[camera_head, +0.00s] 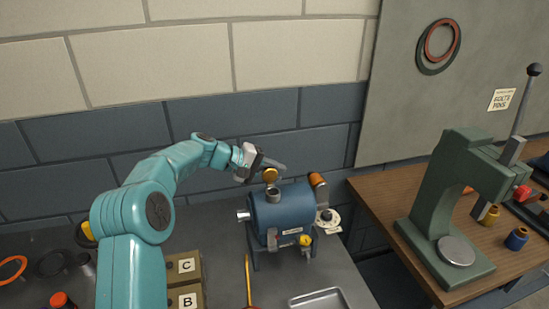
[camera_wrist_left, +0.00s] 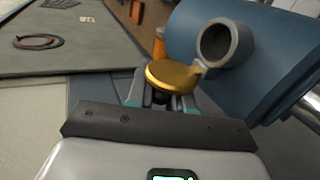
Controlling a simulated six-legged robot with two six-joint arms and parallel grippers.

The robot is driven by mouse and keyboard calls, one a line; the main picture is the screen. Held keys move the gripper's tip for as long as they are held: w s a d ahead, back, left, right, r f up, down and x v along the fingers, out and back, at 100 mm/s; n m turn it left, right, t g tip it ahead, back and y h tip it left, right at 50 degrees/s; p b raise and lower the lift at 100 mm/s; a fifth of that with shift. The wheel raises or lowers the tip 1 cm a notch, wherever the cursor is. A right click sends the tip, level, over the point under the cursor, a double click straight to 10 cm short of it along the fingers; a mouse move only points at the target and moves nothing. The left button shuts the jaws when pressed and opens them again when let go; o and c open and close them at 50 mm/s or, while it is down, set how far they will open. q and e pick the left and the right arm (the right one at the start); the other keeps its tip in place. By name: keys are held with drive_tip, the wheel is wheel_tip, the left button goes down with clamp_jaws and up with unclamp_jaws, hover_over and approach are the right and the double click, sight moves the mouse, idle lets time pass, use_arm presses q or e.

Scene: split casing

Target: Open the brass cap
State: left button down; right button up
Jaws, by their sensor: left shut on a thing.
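The brass cap (camera_head: 270,175) is a round, gold-coloured disc at the top of the blue casing (camera_head: 283,213). In the left wrist view the cap (camera_wrist_left: 173,75) stands off the grey neck (camera_wrist_left: 222,42), joined to its side by a small hinge lug. The neck's round mouth is uncovered and shows dark inside. My left gripper (camera_head: 266,163) is above the casing, shut on the cap. In the left wrist view the cap hides part of the fingers (camera_wrist_left: 163,92). My right gripper is in neither view.
A wooden bench (camera_head: 385,205) with a green press (camera_head: 440,205) stands at the right. Boxes marked C and B (camera_head: 184,266) lie left of the casing. A metal tray (camera_head: 318,299) lies in front. A brick wall (camera_head: 150,60) rises behind.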

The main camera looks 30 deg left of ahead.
use_arm(q)
drive_tip(key=shift+w+a+f+n+g+h+p, duration=0.2)
drive_tip(key=shift+n+g+h+p, duration=0.35)
drive_tip(key=shift+p, duration=0.6)
drive_tip(key=shift+f+n, duration=0.1)
drive_tip(key=shift+n, duration=0.15)
drive_tip(key=c, duration=1)
unclamp_jaws()
